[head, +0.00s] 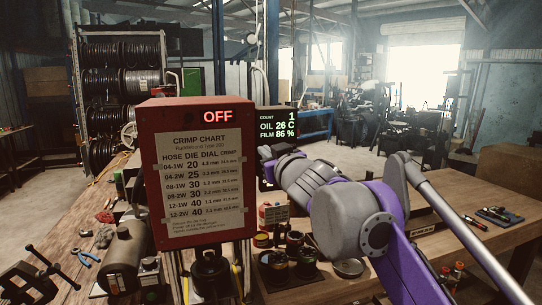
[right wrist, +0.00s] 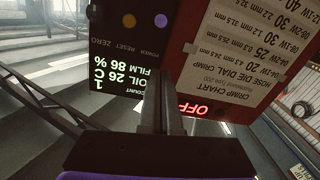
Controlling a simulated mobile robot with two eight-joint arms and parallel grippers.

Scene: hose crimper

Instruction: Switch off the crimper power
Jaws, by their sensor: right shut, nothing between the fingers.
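The crimper is a red box (head: 202,170) with a crimp chart on its front and a red "OFF" display (head: 217,117). Its dark control panel (head: 276,122) stands behind it to the right and shows count 1, oil 26 C, film 86 %. In the right wrist view, the panel (right wrist: 110,68) appears upside down, with an orange button (right wrist: 129,20), a violet button (right wrist: 161,20) and labels ZERO, RESET, POWER. My right gripper (right wrist: 163,85) is shut and empty in front of the panel; contact cannot be told. My left gripper is not in view.
The wooden workbench (head: 455,240) holds jars and dies near the crimper's base. Hose reels (head: 125,52) stand behind. The bench's right part is mostly clear.

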